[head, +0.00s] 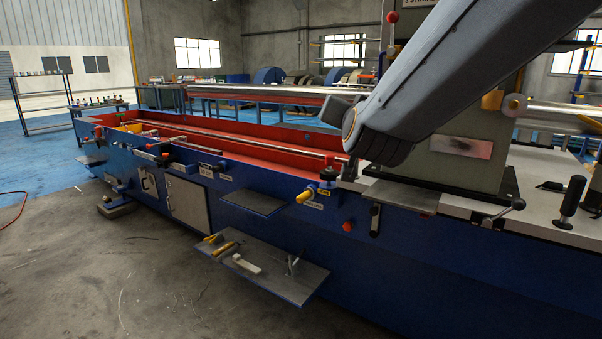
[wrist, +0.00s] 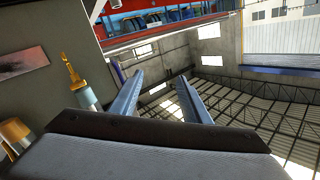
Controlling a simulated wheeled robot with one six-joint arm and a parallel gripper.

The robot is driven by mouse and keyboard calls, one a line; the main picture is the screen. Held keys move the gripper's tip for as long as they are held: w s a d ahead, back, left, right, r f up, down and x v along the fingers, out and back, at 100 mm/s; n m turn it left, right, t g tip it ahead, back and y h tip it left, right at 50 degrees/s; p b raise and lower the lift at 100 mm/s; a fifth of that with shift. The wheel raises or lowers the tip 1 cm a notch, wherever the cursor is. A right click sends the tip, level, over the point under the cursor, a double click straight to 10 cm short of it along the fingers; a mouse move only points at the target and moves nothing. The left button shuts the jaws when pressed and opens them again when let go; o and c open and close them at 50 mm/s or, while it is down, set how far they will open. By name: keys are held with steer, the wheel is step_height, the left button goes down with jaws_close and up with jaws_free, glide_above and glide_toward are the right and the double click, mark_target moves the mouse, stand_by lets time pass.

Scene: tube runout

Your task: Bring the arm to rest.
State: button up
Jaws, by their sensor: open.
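My arm (head: 430,70) reaches in from the upper right of the head view, over the right part of the blue machine (head: 250,215). The gripper's fingers cannot be made out in the head view. In the wrist view my gripper (wrist: 160,88) shows two grey-blue fingers spread apart with nothing between them. Behind them are the roof beams and a wall, and the picture is strongly tilted. The fingers touch nothing that I can see.
A grey-green machine housing (head: 465,150) stands close behind my arm; it also fills the wrist view's left side (wrist: 35,90). A dark shelf (head: 265,268) with tools juts from the machine's front. The floor (head: 130,270) at the lower left is mostly clear.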

steer(key=s+a+f+n+g+y, duration=0.1)
steer(key=s+a+f+n+g, duration=0.15)
steer(key=s+f+g, duration=0.45)
steer(key=s+a+f+n+g+y, duration=0.1)
steer(key=s+a+f+n+g, duration=0.15)
steer(key=s+f, duration=0.75)
steer(key=s+d+f+n+g+h, duration=0.15)
steer(key=s+f+g, duration=0.25)
steer(key=s, duration=0.4)
steer(key=s+d+f+n+g, duration=0.1)
steer(key=s+d+f+g, duration=0.25)
steer(key=s, duration=0.35)
steer(key=s+d+r+m+h+p, duration=0.1)
steer(key=d+r+m+p, duration=0.2)
steer(key=d+r+p, duration=0.6)
steer(key=r+p, duration=0.1)
steer(key=p, duration=0.9)
steer(key=shift+s+d+g+p, duration=0.3)
steer(key=shift+s+d+p, duration=0.05)
steer(key=shift+d+p, duration=0.05)
